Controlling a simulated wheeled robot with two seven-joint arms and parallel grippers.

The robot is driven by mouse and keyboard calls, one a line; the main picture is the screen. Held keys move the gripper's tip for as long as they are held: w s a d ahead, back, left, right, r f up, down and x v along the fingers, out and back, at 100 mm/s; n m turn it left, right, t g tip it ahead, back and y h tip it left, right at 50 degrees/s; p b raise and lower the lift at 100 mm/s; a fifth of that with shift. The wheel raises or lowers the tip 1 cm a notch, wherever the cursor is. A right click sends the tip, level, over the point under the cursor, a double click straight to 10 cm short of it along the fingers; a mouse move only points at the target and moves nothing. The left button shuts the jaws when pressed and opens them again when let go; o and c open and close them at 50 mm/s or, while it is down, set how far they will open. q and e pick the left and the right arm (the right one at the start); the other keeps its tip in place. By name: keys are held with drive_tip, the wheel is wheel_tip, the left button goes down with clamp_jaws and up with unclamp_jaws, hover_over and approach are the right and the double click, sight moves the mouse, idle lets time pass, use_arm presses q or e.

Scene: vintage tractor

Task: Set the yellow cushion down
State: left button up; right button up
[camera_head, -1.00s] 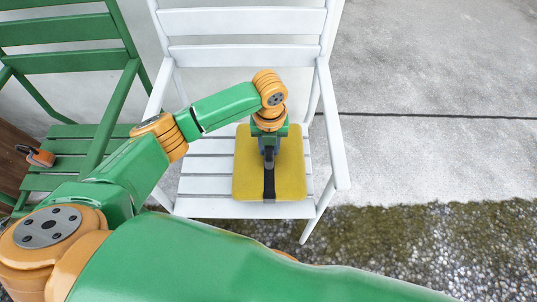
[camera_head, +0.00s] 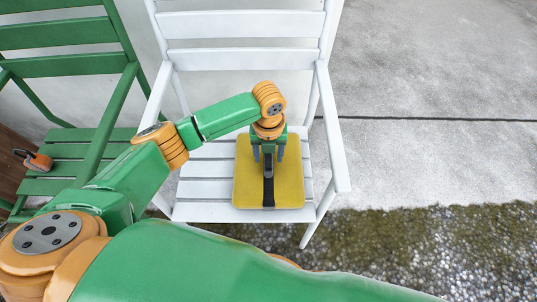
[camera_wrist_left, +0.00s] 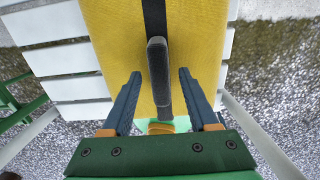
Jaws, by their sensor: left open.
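The yellow cushion (camera_head: 288,184) lies flat on the seat of the white chair (camera_head: 207,193). A dark strap with a raised handle (camera_head: 268,190) runs across its middle. My left gripper (camera_head: 268,157) is directly above the cushion, pointing down. In the left wrist view the cushion (camera_wrist_left: 105,28) fills the middle, and the left gripper (camera_wrist_left: 158,75) is open. Its two fingers stand apart on either side of the handle (camera_wrist_left: 158,62), with a gap on each side. My right gripper is not in view.
A green chair (camera_head: 72,62) stands at the left, with an orange object with a dark handle (camera_head: 38,161) on its seat. The white chair's armrest (camera_head: 332,130) rises right of the cushion. Paved ground (camera_head: 430,80) at the right is clear.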

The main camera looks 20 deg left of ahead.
use_arm(q)
wheel_tip(320, 180, up, 11)
drive_tip(key=p, duration=0.2)
drive_tip(key=shift+p, duration=0.3)
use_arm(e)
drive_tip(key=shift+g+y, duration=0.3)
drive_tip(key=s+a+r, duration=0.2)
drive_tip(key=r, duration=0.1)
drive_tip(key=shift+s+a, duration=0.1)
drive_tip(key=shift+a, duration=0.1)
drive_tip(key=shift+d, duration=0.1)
